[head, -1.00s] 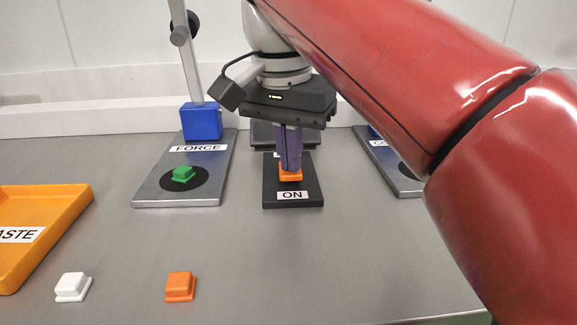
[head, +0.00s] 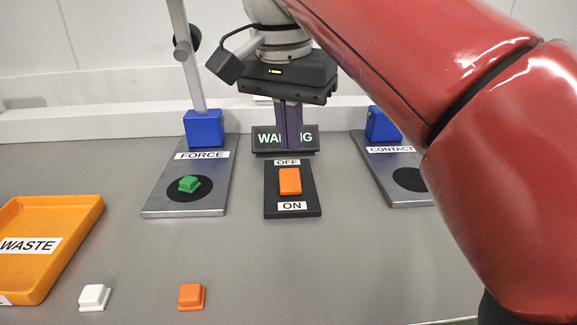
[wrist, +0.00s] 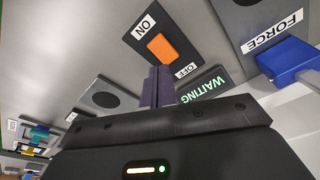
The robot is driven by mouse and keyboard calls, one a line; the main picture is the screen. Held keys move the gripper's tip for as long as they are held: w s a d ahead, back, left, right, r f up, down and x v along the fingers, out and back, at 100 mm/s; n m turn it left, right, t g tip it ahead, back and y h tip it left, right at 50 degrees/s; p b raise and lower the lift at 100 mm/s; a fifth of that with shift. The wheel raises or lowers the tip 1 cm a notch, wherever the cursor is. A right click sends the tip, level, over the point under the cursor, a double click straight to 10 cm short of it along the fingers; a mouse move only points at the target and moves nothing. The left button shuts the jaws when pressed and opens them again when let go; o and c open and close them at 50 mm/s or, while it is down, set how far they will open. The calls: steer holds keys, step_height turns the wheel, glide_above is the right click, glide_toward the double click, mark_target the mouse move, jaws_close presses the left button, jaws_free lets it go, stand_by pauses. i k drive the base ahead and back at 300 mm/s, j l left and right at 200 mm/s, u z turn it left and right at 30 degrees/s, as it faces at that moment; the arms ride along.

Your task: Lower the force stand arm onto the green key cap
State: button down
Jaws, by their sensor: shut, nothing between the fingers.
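The green key cap (head: 189,184) sits on the black disc of the FORCE stand's grey base plate (head: 160,207). The force stand arm (head: 184,52) is a grey bar rising from a blue block (head: 204,128) at the back of that plate, with a dark knob on it; its top is cut off. My gripper (head: 291,148) is shut and empty, pointing down just behind the orange rocker switch, right of the force stand. In the wrist view the shut fingers (wrist: 158,75) point toward the switch and display, and the force stand's blue block (wrist: 289,62) shows at right.
The orange switch (head: 290,181) sits on a black plate between OFF and ON labels. A display (head: 308,139) behind it reads WAITING, partly hidden. The CONTACT stand (head: 390,165) is at right. An orange WASTE tray (head: 85,222), white cap (head: 94,297) and orange cap (head: 191,296) lie nearer.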

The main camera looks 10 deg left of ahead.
mark_target(186, 38)
steer(key=k, duration=1)
